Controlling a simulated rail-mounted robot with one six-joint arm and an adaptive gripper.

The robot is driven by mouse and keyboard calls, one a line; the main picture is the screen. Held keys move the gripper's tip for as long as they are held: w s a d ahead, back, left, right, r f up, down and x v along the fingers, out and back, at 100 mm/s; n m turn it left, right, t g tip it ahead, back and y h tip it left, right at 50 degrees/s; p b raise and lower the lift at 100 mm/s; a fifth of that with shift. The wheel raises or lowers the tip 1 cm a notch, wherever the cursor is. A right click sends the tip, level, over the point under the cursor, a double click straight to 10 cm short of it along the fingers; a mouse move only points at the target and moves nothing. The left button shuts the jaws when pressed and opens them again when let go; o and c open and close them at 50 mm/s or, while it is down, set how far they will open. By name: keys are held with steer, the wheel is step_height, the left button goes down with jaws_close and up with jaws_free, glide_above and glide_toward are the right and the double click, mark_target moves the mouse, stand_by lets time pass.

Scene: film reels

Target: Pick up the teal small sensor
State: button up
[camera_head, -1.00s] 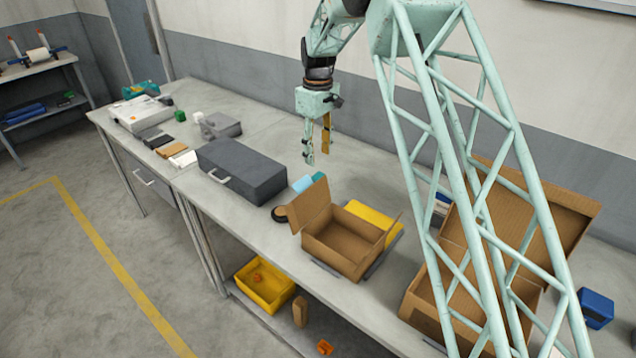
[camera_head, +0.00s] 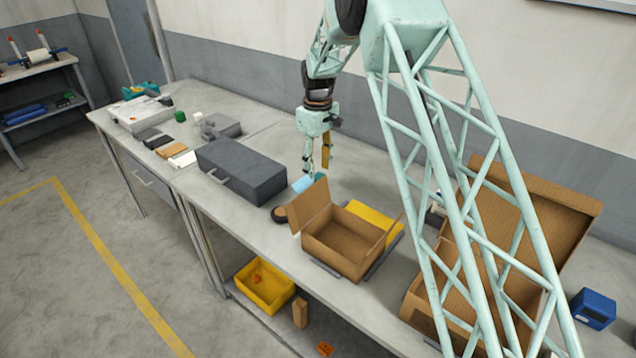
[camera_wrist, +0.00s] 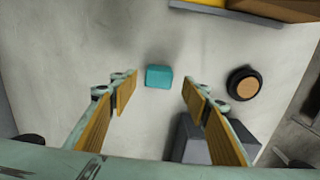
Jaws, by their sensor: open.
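The teal small sensor (camera_wrist: 158,76) is a small block on the grey tabletop. In the wrist view it lies just beyond my gripper's fingertips, between their lines and a little nearer the left one. In the head view a bit of teal (camera_head: 320,176) shows below my gripper (camera_head: 317,168), partly hidden by the fingers. My gripper is open and empty above the table, with its two yellow-padded fingers (camera_wrist: 160,89) spread wider than the block.
A round black thing with a tan top (camera_wrist: 244,84) lies right of the sensor. An open cardboard box (camera_head: 335,248) and a yellow item (camera_head: 372,222) stand nearby.

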mark_target(318, 175)
steer(key=shift+w+f+b, duration=0.1)
steer(key=shift+f+b, duration=0.25)
steer(key=shift+f, duration=2.25)
steer(key=c, duration=1)
